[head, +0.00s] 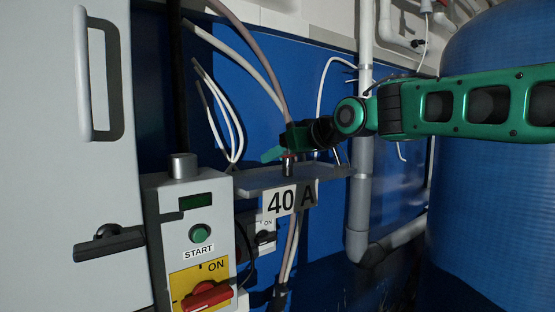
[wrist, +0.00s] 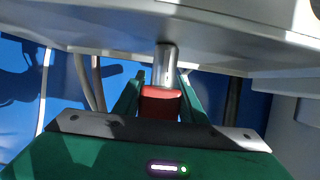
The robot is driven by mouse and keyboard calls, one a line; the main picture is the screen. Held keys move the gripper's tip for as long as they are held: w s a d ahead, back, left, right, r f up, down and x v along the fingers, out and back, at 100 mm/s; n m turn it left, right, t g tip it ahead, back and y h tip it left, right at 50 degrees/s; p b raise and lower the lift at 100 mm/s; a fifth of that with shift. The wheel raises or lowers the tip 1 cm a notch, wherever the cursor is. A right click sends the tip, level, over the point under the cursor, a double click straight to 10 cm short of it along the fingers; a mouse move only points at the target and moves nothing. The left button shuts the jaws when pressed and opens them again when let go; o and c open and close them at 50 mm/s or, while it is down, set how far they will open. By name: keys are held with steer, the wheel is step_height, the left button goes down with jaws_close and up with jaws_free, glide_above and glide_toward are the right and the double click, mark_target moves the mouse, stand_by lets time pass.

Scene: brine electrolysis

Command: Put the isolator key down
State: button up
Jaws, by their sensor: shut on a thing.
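The isolator key has a red body and a bare metal shaft. In the head view the key (head: 288,168) hangs shaft down from my gripper (head: 283,153), over the front of a narrow grey shelf (head: 252,181). In the wrist view the key's red part (wrist: 160,103) sits between the two green fingers of my gripper (wrist: 160,90), which is shut on it. The metal shaft points towards the grey shelf (wrist: 110,38). I cannot tell whether the shaft's tip touches the shelf. The fingers hide part of the red body.
A control box with a green START button (head: 200,233) and a red switch handle (head: 207,295) stands left of the shelf. A silver cylinder (head: 184,166) tops it. A "40 A" label (head: 290,198) hangs below the shelf. Cables and a grey pipe (head: 360,200) run close by.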

steer(key=o, duration=1.2)
steer(key=v, duration=1.2)
